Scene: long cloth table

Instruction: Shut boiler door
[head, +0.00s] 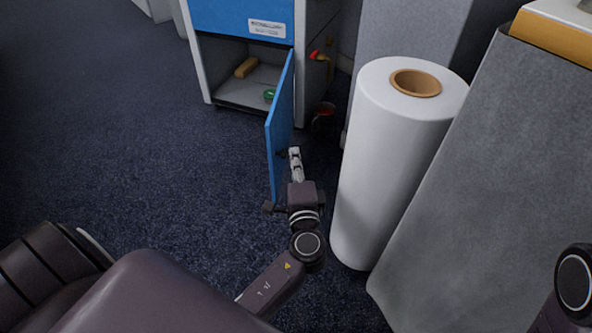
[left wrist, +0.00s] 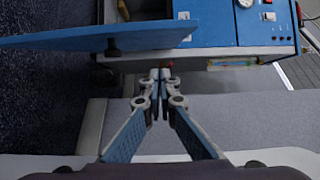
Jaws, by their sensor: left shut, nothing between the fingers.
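The boiler (head: 243,20) is a blue and white cabinet at the top of the head view. Its blue door (head: 281,128) stands wide open, swung out toward me, with the compartment behind it exposed. In the left wrist view the door (left wrist: 95,37) shows edge-on with a dark knob, and the boiler's blue front (left wrist: 225,25) lies behind it. My left gripper (head: 295,152) is shut and empty, just right of the door's outer face. In the wrist view its fingertips (left wrist: 160,75) meet below the door; contact cannot be told. My right gripper is not in view.
A large white roll (head: 385,165) stands close to the right of my left arm. A grey cloth-covered table (head: 490,180) is further right. A yellow block (head: 246,67) and a green item (head: 269,95) lie inside the compartment. The dark carpet left of the door is clear.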

